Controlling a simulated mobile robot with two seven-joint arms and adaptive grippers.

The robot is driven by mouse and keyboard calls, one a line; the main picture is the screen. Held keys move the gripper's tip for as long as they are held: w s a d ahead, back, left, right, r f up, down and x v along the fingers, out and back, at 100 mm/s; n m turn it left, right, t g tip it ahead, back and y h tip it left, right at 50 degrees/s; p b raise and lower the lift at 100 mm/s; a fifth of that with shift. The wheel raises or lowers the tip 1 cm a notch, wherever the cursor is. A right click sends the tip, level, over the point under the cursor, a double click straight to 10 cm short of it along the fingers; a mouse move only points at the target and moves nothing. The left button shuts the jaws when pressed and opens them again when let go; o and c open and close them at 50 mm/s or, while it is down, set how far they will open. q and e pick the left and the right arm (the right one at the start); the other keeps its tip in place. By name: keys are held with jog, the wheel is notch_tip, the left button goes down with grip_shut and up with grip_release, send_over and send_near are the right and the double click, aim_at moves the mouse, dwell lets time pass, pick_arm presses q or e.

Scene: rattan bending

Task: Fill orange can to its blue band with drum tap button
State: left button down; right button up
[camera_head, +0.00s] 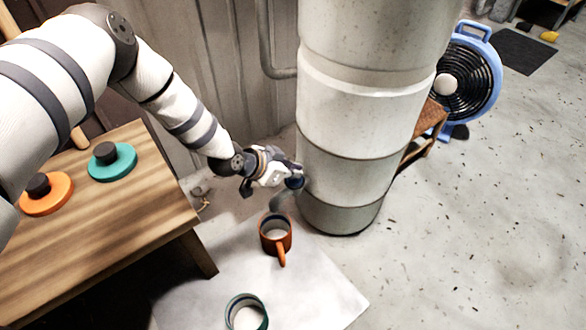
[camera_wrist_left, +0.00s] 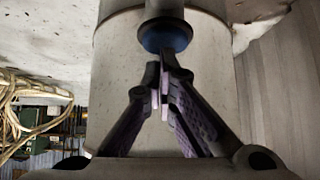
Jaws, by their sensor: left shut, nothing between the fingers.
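The orange can (camera_head: 276,243) stands upright on a pale mat, its handle toward the front. A dark blue band shows inside near its rim, with a pale surface inside; I cannot tell the exact level. The tall whitish drum (camera_head: 350,120) stands behind it. A dark tap with a round blue button (camera_wrist_left: 165,36) sticks out from the drum, also in the head view (camera_head: 295,182). A faint grey streak runs between tap and can. My left gripper (camera_wrist_left: 164,72) is shut and empty, its tips at the button's edge; contact is unclear. My right gripper is out of view.
A teal can (camera_head: 246,312) stands on the pale mat (camera_head: 325,285) in front. A wooden table (camera_head: 110,230) at left holds an orange disc (camera_head: 60,197) and a teal disc (camera_head: 122,165) with dark knobs. A blue fan (camera_head: 478,80) stands back right. Floor at right is clear.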

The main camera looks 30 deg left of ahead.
aim_at(295, 182)
pick_arm(q)
notch_tip(295, 182, down, 2)
jog(key=shift+f+b, duration=0.25)
jog(key=shift+b, duration=0.4)
jog(key=shift+s, duration=0.15)
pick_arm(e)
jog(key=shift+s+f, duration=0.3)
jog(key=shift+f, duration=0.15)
pick_arm(q)
jog(key=shift+s+f, duration=0.2)
jog(key=shift+s, duration=0.05)
dwell(1.0)
jog(key=shift+r, duration=0.1)
jog(key=r+p, duration=0.2)
jog(key=r, duration=0.1)
jog(key=r+p, duration=0.1)
jog(key=r, duration=0.1)
jog(key=shift+w+d+p, duration=0.15)
jog(key=shift+w+p, duration=0.15)
jog(key=shift+w, duration=0.05)
jog(key=p+v, duration=0.4)
jog(key=v, duration=0.6)
jog(key=shift+w, duration=0.15)
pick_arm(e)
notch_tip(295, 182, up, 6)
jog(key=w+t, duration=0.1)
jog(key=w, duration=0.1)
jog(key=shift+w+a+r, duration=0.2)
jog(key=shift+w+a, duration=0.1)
